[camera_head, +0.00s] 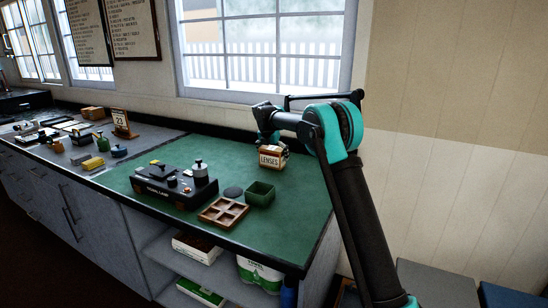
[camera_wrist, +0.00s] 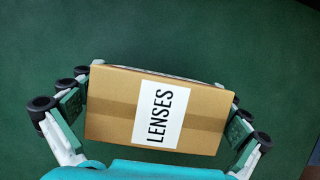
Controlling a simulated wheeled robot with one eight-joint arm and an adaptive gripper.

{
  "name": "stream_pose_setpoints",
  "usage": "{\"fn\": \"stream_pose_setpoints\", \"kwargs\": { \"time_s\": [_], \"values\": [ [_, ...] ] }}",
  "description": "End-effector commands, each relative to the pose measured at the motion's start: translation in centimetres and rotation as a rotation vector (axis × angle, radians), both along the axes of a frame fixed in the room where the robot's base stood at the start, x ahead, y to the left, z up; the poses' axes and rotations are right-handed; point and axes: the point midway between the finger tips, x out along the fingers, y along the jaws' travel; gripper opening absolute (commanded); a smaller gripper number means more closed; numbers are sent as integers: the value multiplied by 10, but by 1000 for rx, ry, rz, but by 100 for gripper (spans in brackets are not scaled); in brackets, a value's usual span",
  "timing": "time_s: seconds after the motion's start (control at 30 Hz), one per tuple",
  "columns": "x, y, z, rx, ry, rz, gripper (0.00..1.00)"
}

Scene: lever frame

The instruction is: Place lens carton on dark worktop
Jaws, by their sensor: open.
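The lens carton (camera_head: 270,158), a brown box with a white "LENSES" label, sits on the green worktop (camera_head: 285,205) near the wall. In the wrist view the carton (camera_wrist: 112,112) lies between my fingers, slightly tilted in the picture. My gripper (camera_head: 268,141) is open, with fingers on both sides of the carton; whether they touch it I cannot tell. A dark worktop (camera_head: 14,99) shows at the far left, beyond a grey counter stretch (camera_head: 140,143); its far end is cut off by the frame.
A calendar (camera_head: 121,123) and several small items crowd the grey counter. A window is behind. Shelves below hold boxes.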

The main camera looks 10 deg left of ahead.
Motion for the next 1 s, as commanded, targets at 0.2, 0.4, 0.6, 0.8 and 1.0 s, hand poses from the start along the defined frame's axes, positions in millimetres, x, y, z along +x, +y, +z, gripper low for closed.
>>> {"fn": "stream_pose_setpoints", "kwargs": {
  "time_s": [0.2,0.4,0.6,0.8,1.0],
  "values": [
    [-7,3,21,0,0,0,100],
    [-23,8,59,1,0,1,100],
    [-35,13,92,1,0,1,100],
    [-42,15,109,0,0,0,100],
    [-43,16,113,0,0,0,100]
  ]
}}
